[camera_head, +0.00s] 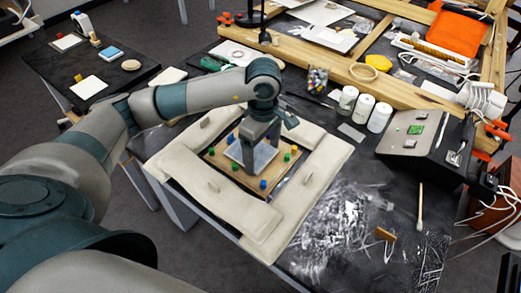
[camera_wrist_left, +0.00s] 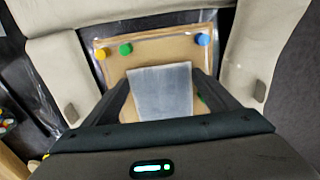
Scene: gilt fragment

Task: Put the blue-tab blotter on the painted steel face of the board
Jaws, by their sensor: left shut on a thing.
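My left gripper (camera_head: 261,142) reaches down over a tan board (camera_head: 225,161) with several coloured pegs. It is shut on a pale grey square pad (camera_head: 250,157); the pad also shows between the fingers in the left wrist view (camera_wrist_left: 162,92). I see no blue tab on the pad, so I cannot tell whether it is the blotter. I cannot tell whether the pad touches the tan board. A tilted panel with a grey face (camera_head: 408,141) stands at the right, with a green piece and small metal parts on it. My right gripper is not in view.
Beige padded cushions (camera_head: 318,187) surround the tan board. White jars (camera_head: 362,108) and wooden frame bars (camera_head: 330,69) stand behind. A brush (camera_head: 420,207) lies on the dusty black table at the right. A side table (camera_head: 85,70) at the left holds small items.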

